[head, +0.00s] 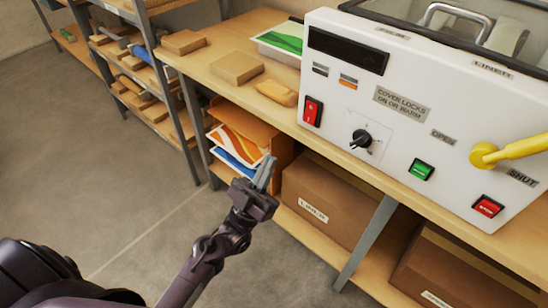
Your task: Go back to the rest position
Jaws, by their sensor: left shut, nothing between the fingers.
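My left gripper (265,173) is shut and empty. It is held in front of the bench, below the edge of its top, and overlaps the view of the lower shelf with printed sheets. Its arm comes up from the bottom of the head view. The white laminator (420,150) stands on the bench at the right, with a red rocker switch (312,111), a black knob (361,138), a green button (421,170), a red button (487,207) and a yellow lever (510,151). My right gripper is not in view.
The wooden bench (222,40) carries brown packets (237,67) and a tray with a green-printed sheet (284,38). Cardboard boxes (325,200) fill the shelf below, behind a grey leg (368,240). A shelf rack (150,75) stands at the upper left. The floor (95,150) at left is clear.

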